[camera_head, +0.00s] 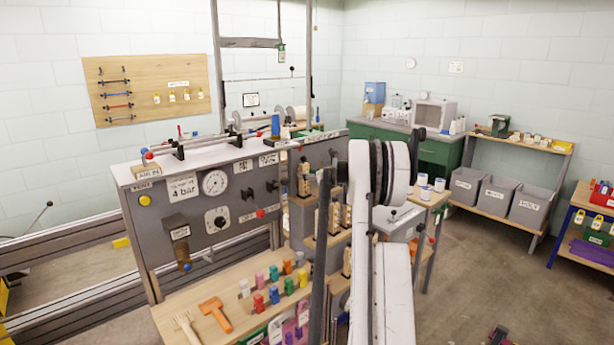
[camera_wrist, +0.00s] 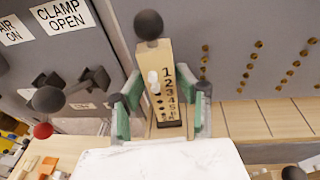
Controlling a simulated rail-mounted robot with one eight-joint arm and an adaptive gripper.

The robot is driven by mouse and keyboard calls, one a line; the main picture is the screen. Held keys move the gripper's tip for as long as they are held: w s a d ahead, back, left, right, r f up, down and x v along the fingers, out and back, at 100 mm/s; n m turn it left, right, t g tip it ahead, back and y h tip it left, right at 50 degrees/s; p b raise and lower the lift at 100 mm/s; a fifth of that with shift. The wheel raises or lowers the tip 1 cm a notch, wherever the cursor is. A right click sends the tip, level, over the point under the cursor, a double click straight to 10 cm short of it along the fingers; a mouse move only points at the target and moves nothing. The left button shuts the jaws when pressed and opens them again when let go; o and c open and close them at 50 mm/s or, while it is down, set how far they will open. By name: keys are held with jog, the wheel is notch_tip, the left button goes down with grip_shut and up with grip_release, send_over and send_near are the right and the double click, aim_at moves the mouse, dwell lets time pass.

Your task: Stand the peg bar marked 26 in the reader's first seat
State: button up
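In the wrist view a pale wooden peg bar (camera_wrist: 163,58) with a black ball knob stands between the green-padded fingers of my gripper (camera_wrist: 163,100). The fingers look apart, with narrow gaps beside the bar. Its face has a column of digits starting 1, 2, 3, a white peg and dark holes; I cannot read a 26 on it. In the head view several knobbed wooden bars show: one at the back (camera_head: 303,179), one in the middle (camera_head: 335,216) and one in front (camera_head: 347,262). My own white arm hides my gripper there. I cannot identify the reader's first seat.
A grey panel with brass dots (camera_wrist: 250,60) stands behind the bar in the wrist view. A lever with a black ball (camera_wrist: 48,98) and a red ball (camera_wrist: 43,130) are at left.

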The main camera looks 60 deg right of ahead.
jog(key=o, duration=0.3)
jog(key=shift+o, duration=0.2)
jog(key=shift+s, duration=0.1)
jog(key=v, duration=1.2)
